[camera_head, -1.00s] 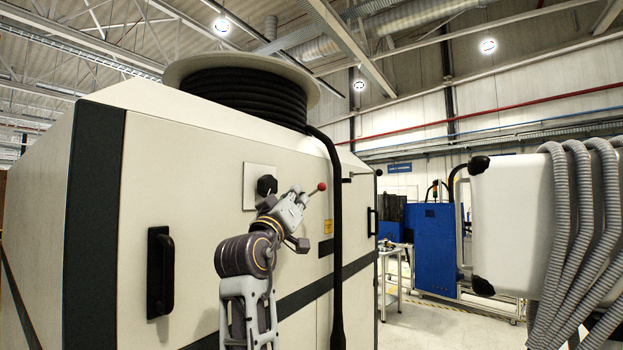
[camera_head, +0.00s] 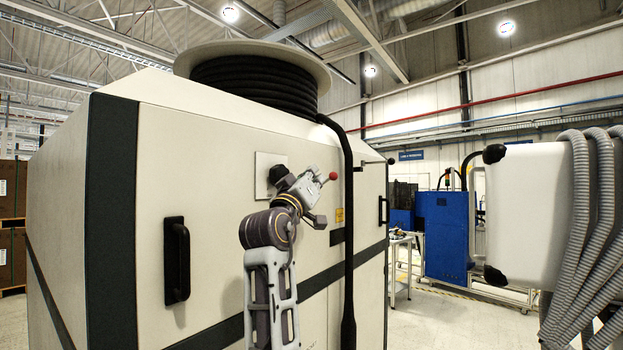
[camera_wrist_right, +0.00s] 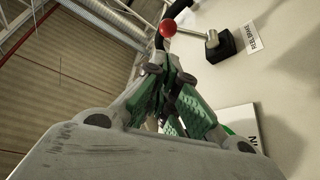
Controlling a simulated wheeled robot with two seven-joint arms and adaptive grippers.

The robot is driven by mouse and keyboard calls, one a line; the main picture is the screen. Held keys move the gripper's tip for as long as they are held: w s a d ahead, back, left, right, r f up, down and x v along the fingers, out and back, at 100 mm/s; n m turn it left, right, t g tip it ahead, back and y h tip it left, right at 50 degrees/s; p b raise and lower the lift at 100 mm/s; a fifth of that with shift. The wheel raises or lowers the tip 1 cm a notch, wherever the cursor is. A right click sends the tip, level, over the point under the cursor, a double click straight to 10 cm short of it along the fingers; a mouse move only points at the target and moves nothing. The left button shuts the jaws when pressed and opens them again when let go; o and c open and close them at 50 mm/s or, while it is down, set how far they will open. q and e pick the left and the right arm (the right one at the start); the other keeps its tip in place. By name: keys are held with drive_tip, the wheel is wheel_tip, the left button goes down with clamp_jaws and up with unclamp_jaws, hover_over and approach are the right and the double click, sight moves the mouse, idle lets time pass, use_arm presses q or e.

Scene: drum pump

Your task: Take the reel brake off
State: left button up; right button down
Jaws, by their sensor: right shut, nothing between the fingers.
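In the right wrist view the red ball (camera_wrist_right: 168,28) sits at the end of a metal rod on a black square block (camera_wrist_right: 220,46), beside a "REEL BRAKE" label (camera_wrist_right: 255,32). Contact cannot be told. My left gripper is not in view.
A hose reel (camera_head: 255,85) sits on top of the cabinet (camera_head: 210,190), and its black hose (camera_head: 348,240) hangs down the front, right of my arm. A black knob (camera_head: 278,174) on a pale plate and a black handle (camera_head: 177,260) are left of my gripper. Grey conduits (camera_head: 590,220) stand at right.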

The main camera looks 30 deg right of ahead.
sight(327, 181)
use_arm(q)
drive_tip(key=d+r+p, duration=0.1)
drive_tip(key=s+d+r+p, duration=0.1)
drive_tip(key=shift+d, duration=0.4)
use_arm(e)
drive_tip(key=x, duration=0.7)
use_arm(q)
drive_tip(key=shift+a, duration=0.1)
use_arm(e)
drive_tip(key=shift+d, duration=0.15)
